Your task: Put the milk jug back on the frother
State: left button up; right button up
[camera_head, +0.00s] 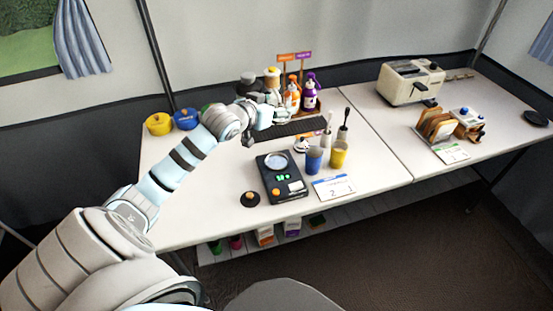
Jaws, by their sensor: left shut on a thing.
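My left gripper (277,115) is over the back middle of the table, its arm coming in from the left. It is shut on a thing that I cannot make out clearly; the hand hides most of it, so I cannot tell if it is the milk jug. A black device (279,189) with a pale round plate on top and small green and orange marks, perhaps the frother, sits nearer the front. No jug shows on its plate. My right gripper is not in view.
Behind the hand are an orange and a purple bottle (310,97). A dark mat (300,127) lies nearby. A blue cup (313,160) and a yellow cup (338,155) stand right of the device. A toaster (408,82) is at the right. The table's front left (190,212) is clear.

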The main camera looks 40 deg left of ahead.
aim_at(274, 162)
pick_arm(q)
jog(key=shift+w+a+r+n+y, duration=0.3)
jog(key=shift+a+r, duration=0.1)
jog(key=shift+a, duration=0.15)
jog(key=shift+a+f+y, duration=0.2)
jog(key=shift+a+y, duration=0.05)
jog(key=shift+y, duration=0.05)
notch_tip(274, 162, down, 20)
jog(key=b, duration=0.5)
jog(key=shift+r+b, duration=0.2)
jog(key=shift+b, duration=0.1)
jog(key=o, duration=1.3)
jog(key=shift+o, duration=0.2)
